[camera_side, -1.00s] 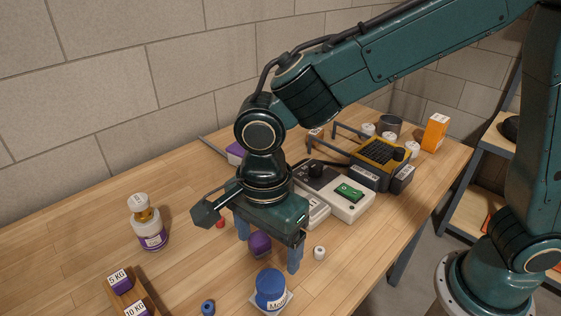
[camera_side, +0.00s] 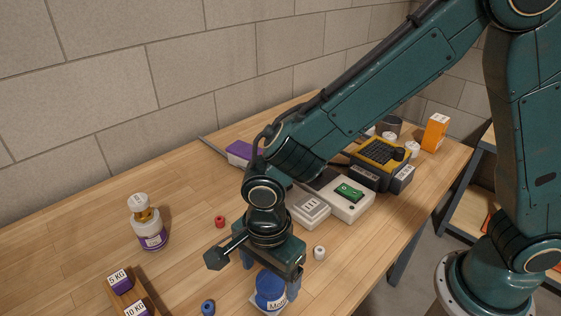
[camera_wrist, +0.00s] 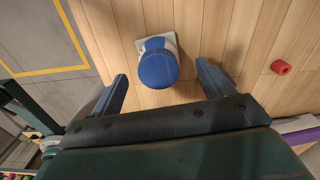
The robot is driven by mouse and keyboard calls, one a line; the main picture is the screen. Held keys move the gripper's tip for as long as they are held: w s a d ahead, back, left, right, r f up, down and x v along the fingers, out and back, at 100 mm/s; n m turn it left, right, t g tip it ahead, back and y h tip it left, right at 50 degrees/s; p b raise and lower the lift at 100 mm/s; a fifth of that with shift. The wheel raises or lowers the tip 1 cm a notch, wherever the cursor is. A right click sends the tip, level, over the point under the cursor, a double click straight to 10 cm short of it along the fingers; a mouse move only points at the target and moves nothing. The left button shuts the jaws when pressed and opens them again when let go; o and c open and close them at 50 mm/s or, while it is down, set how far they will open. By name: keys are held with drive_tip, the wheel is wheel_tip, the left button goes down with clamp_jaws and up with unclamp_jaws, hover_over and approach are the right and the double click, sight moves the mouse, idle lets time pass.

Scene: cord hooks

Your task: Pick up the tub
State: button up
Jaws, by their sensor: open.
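The tub with a blue lid (camera_side: 270,284) stands upright on a small pale square plate (camera_side: 286,305) near the front of the bench. Its label is partly readable in the side view. My gripper (camera_side: 270,272) is just above and behind it, fingers pointing down, one finger on each side of the tub in the picture. In the wrist view the tub's lid (camera_wrist: 159,68) shows between the two fingertips of my gripper (camera_wrist: 162,75), with a gap on both sides. The fingers are open and hold nothing. How far they reach down beside the tub is unclear.
A red spool (camera_side: 220,221), a white spool (camera_side: 319,252) and a blue spool (camera_side: 208,307) lie around the tub. A bottle (camera_side: 150,230) and a wooden weight rack (camera_side: 145,295) stand left. A scale (camera_side: 310,209) and other devices are behind.

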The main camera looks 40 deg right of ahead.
sight(270, 280)
drive_tip(key=shift+s+f, duration=0.1)
drive_tip(key=shift+f, duration=2.35)
drive_tip(key=c, duration=1.1)
drive_tip(key=shift+o, duration=0.2)
drive_tip(key=shift+r, duration=0.15)
wheel_tip(270, 280, up, 20)
